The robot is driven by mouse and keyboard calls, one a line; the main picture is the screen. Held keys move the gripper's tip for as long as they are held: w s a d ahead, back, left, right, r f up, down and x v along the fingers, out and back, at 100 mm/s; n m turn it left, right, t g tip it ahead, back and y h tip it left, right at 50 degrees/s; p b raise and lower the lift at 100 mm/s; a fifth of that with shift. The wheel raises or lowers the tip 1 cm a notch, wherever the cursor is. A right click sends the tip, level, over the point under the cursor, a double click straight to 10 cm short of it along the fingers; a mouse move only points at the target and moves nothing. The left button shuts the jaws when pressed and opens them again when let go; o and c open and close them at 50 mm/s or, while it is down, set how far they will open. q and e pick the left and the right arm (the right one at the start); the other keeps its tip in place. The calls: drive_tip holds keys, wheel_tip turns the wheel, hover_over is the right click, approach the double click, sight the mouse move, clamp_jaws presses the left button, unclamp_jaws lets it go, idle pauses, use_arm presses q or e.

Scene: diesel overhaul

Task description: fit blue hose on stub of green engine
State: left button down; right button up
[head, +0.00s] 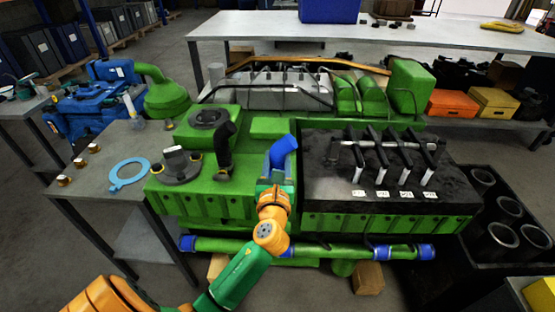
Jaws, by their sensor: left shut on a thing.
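The green engine (222,207) fills the middle of the head view. A short, bent blue hose (284,148) stands up just left of the engine's black top section. My left gripper (275,179) is shut on the blue hose from the front, around its lower part. The lower end of the hose is hidden by my gripper, so I cannot tell whether it touches the engine. I cannot make out the stub; it may be hidden behind the hose or gripper. My right gripper is not in view.
A black elbow pipe (224,146) rises from the engine left of the hose. A green pipe with blue couplings (327,250) runs along the front. A side table (105,160) with a light-blue ring (129,174) stands at left. Black cylinder liners (502,235) stand at right.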

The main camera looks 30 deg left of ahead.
use_arm(q)
drive_tip(key=shift+f, duration=0.1)
drive_tip(key=shift+c, duration=1.5)
unclamp_jaws()
drive_tip(key=v, duration=0.7)
drive_tip(key=shift+d, duration=0.1)
